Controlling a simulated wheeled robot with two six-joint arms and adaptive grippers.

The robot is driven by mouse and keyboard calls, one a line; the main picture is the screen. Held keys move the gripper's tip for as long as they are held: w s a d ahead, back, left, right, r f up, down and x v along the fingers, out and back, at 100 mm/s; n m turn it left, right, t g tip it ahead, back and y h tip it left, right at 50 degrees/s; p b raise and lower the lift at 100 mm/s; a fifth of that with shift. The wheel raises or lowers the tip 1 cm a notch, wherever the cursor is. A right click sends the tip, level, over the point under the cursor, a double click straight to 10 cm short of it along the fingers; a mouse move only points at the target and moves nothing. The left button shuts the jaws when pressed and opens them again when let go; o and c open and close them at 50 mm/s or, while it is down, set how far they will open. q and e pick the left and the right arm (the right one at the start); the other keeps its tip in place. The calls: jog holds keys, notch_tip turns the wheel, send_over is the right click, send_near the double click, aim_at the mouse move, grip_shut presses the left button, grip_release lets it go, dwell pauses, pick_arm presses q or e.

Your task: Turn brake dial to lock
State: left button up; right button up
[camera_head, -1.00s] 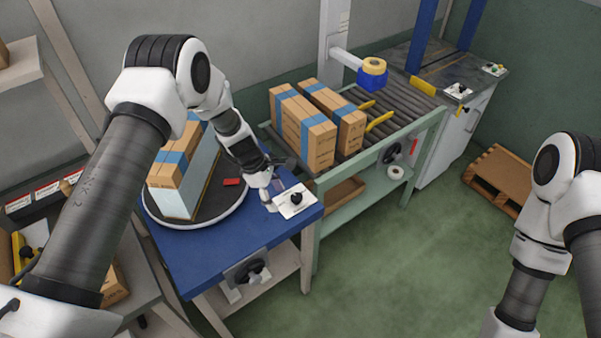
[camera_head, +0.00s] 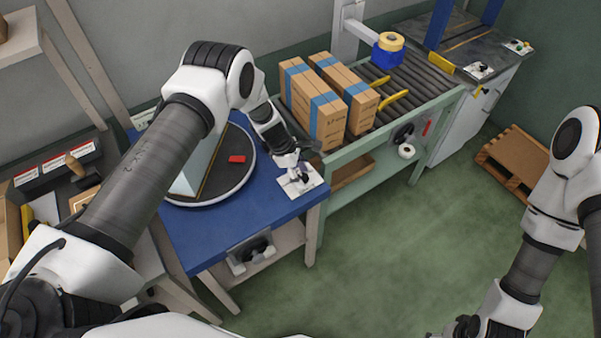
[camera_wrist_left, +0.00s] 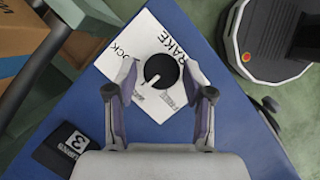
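The brake dial (camera_wrist_left: 160,71) is a round black knob with a white pointer line, on a white plate (camera_wrist_left: 143,37) with the printed words BRAKE, LOCK and FREE, partly covered. In the left wrist view the pointer slants toward the lower left. My left gripper (camera_wrist_left: 160,78) is open, with one finger on each side of the dial; gaps show between the fingers and the knob. In the head view the left gripper (camera_head: 298,174) is over the white plate (camera_head: 312,181) at the blue table's corner. My right gripper (camera_head: 466,325) is at the bottom edge, its fingers unclear.
The blue table (camera_head: 215,235) carries a round turntable (camera_head: 238,182) with a red block (camera_head: 237,159). Behind is a roller conveyor (camera_head: 425,82) with taped cartons (camera_head: 318,110). A wooden pallet (camera_head: 510,158) is on the floor.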

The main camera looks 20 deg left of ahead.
pick_arm(q)
jog(key=shift+s+r, duration=0.15)
jog(key=shift+s, duration=0.1)
jog(key=c, duration=0.6)
jog(key=shift+s+f, duration=0.15)
jog(key=shift+f, duration=0.1)
